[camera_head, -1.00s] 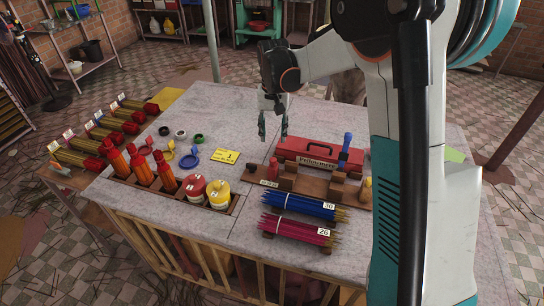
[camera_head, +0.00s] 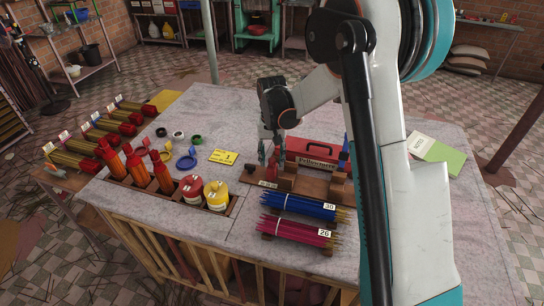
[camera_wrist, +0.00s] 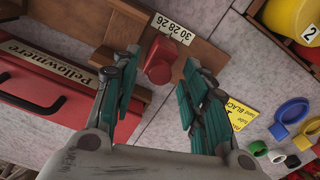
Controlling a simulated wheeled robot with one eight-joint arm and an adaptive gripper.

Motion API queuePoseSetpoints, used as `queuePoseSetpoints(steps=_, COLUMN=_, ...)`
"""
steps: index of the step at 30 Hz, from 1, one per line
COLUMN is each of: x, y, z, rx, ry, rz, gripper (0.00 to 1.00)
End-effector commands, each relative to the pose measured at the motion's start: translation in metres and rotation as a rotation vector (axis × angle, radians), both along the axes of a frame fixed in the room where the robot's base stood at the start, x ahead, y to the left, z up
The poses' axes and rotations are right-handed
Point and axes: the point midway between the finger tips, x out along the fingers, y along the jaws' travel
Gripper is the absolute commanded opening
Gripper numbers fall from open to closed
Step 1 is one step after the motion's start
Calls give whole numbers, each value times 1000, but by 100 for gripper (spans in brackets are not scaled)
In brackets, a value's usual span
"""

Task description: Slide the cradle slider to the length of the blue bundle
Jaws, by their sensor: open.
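The wooden cradle (camera_head: 250,178) stands on the table in front of the red Pellowmere box (camera_head: 312,150). In the wrist view a red slider knob (camera_wrist: 160,60) sits at the cradle beside a scale strip (camera_wrist: 172,28) marked 30, 28, 26. My gripper (camera_head: 270,158) is open over the cradle's left end. In the wrist view its teal fingertips (camera_wrist: 160,72) lie on either side of the red knob; contact cannot be told. The blue bundle (camera_head: 290,206), tagged 30, lies in front of the cradle. The slider's exact scale reading is unclear.
A magenta bundle (camera_head: 290,231) tagged 26 lies nearest the front edge.

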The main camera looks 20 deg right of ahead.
Motion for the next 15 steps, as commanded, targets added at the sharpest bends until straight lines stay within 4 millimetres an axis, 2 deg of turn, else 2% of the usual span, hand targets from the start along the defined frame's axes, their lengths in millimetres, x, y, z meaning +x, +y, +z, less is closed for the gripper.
queuePoseSetpoints(steps=1, x=0, y=0, z=0, rx=0, ry=0, rz=0, gripper=34)
queuePoseSetpoints(steps=3, x=0, y=0, z=0, rx=0, ry=0, rz=0, gripper=18)
queuePoseSetpoints(steps=6, x=0, y=0, z=0, rx=0, ry=0, rz=0, gripper=0)
queuePoseSetpoints(steps=11, x=1, y=1, z=0, rx=0, ry=0, rz=0, gripper=0)
queuePoseSetpoints(steps=15, x=9, y=14, z=0, rx=0, ry=0, rz=4, gripper=0)
